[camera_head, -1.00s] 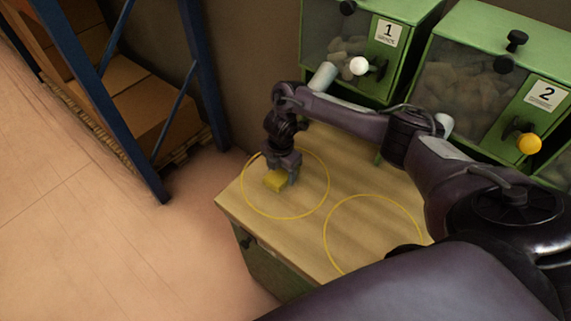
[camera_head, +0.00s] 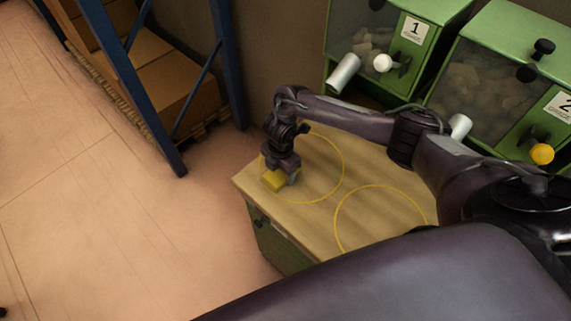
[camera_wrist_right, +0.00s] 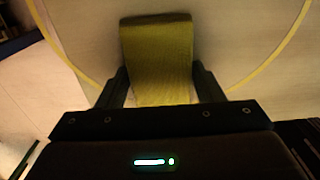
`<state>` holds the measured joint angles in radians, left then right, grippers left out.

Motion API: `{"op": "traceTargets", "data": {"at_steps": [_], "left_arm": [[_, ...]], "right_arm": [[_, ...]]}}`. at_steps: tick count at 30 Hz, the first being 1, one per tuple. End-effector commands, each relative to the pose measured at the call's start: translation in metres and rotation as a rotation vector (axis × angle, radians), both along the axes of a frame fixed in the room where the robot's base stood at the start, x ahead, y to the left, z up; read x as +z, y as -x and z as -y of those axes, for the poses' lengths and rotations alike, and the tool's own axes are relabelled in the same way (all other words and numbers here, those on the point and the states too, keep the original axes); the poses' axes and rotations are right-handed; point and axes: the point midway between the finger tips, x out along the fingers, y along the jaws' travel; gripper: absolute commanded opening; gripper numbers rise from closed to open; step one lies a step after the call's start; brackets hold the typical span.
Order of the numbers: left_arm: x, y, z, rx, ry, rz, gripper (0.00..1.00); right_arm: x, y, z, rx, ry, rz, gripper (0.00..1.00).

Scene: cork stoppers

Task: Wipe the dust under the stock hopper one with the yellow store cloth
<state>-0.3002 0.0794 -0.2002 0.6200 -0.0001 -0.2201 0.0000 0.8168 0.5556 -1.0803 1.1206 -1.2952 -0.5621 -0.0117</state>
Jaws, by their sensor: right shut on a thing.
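My right gripper (camera_head: 283,178) is shut on the yellow cloth (camera_head: 273,181), which looks like a small folded block. It is low at the wooden table top, at the left side of the yellow ring (camera_head: 343,172) below hopper one. In the right wrist view the cloth (camera_wrist_right: 157,55) sits between the two fingers, with part of the yellow ring (camera_wrist_right: 285,45) around it. Hopper one (camera_head: 372,35) is green with a clear front, a "1" label and a white knob (camera_head: 383,63). No dust can be made out on the table. My left gripper is not in view.
Hopper two (camera_head: 490,80), with a yellow knob (camera_head: 541,154), stands to the right. A second yellow ring (camera_head: 338,222) lies on the table top (camera_head: 310,222). A blue rack (camera_head: 165,140) with cardboard boxes (camera_head: 165,75) stands at the left, with open floor before it.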

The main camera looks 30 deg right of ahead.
Motion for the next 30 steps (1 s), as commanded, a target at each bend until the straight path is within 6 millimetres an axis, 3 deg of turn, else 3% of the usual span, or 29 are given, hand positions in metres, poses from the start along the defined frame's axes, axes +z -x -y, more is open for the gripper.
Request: {"op": "traceTargets", "data": {"at_steps": [8,24,30], "left_arm": [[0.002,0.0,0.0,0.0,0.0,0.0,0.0],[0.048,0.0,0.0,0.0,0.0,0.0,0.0],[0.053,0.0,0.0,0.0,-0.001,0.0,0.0]], "right_arm": [[-0.001,0.004,-0.001,0.003,-0.001,-0.008,0.36],[0.054,0.0,0.002,-0.002,0.001,-0.001,0.36],[0.061,0.0,0.002,-0.002,0.002,0.0,0.36]]}}
